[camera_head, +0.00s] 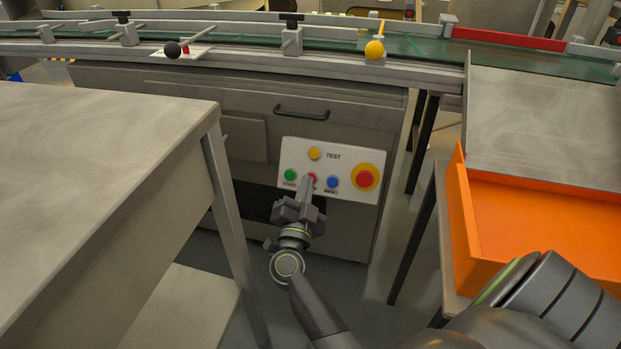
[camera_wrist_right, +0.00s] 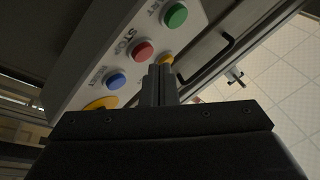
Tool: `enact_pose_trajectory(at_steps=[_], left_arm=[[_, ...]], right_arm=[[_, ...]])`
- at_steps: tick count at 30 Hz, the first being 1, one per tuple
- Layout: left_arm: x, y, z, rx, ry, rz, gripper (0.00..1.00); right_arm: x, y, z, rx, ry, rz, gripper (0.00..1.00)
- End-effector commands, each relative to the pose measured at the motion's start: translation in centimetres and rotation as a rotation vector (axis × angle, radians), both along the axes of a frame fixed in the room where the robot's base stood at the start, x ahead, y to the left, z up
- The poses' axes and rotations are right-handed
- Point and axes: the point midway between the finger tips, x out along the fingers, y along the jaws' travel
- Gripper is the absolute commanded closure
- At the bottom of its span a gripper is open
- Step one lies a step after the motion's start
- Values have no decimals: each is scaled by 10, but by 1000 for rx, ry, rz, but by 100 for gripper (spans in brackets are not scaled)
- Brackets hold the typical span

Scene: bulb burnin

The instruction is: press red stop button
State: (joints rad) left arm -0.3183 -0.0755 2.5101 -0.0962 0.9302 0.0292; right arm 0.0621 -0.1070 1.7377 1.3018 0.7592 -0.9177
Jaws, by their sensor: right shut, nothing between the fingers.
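The red stop button (camera_head: 311,177) is on a white control panel (camera_head: 345,192), in the lower row between the green button (camera_head: 290,174) and the blue button (camera_head: 333,182). In the wrist view the red button (camera_wrist_right: 143,51) shows whole beside the STOP label. My right gripper (camera_head: 307,182) is shut and empty, its fingertips in front of the red button and hiding part of it in the head view. In the wrist view the fingertips (camera_wrist_right: 160,68) appear just beside the button. I cannot tell whether they touch it. My left gripper is out of view.
A yellow TEST button (camera_head: 314,153) and a large red-on-yellow knob (camera_head: 365,178) share the panel. A grey table (camera_head: 90,150) stands left. An orange bin (camera_head: 520,225) stands right. A conveyor (camera_head: 420,47) runs behind, above the cabinet drawer.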

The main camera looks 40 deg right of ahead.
Motion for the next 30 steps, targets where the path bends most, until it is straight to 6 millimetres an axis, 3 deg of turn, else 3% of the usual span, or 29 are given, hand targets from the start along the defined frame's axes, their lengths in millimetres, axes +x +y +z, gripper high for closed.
enact_pose_trajectory(at_steps=[30], left_arm=[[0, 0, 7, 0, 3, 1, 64]], right_arm=[[7, -8, -6, -2, 1, 0, 100]])
